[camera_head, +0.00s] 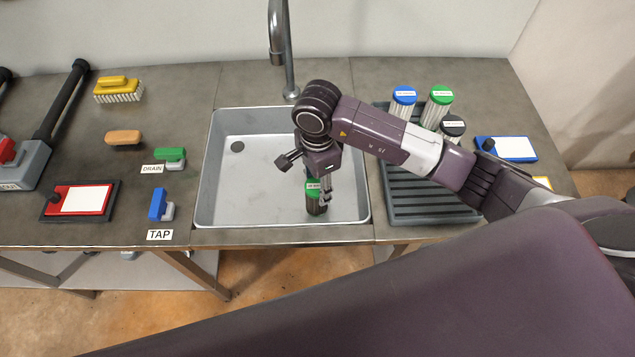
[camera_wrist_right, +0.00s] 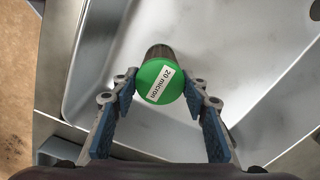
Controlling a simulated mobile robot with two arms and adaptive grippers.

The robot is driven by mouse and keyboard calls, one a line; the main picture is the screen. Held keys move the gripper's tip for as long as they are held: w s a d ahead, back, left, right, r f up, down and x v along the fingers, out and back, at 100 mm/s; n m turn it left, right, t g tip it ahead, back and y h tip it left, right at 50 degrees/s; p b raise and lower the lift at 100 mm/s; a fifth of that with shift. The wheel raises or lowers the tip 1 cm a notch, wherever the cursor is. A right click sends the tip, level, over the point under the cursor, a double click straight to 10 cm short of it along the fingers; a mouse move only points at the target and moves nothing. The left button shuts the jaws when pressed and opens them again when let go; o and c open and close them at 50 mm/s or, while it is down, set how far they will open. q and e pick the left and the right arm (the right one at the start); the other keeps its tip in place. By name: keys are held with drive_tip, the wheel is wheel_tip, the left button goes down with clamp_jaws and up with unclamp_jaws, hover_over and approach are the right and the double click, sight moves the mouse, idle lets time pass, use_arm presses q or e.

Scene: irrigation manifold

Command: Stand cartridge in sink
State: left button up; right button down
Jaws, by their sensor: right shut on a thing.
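A dark cartridge with a green cap (camera_head: 313,186) is upright inside the front right part of the metal sink (camera_head: 262,207). My right gripper (camera_head: 319,190) reaches down over the sink and is shut on this cartridge. In the right wrist view, the green cap (camera_wrist_right: 160,82), labelled "20 micron", sits between the two blue-padded fingers (camera_wrist_right: 160,88). The pale sink floor (camera_wrist_right: 225,45) shows around it. I cannot tell whether the cartridge's bottom touches the sink floor. My left gripper is not in view.
A dark ribbed tray (camera_head: 425,212) right of the sink has cartridges with blue (camera_head: 403,95), green (camera_head: 441,95) and black caps at its back. A faucet (camera_head: 282,50) stands behind the sink. Blue (camera_head: 158,205) and green (camera_head: 170,157) handles are left. The sink's left half is clear.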

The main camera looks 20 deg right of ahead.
drive_tip(key=c, duration=1.6)
unclamp_jaws()
drive_tip(key=shift+f, duration=0.15)
drive_tip(key=o, duration=0.5)
drive_tip(key=shift+c, duration=0.2)
drive_tip(key=shift+r, duration=0.25)
drive_tip(key=shift+w+r, duration=0.1)
drive_tip(key=shift+r, duration=0.25)
wheel_tip(320, 180, up, 11)
drive_tip(key=b, duration=0.2)
drive_tip(key=shift+s, duration=0.2)
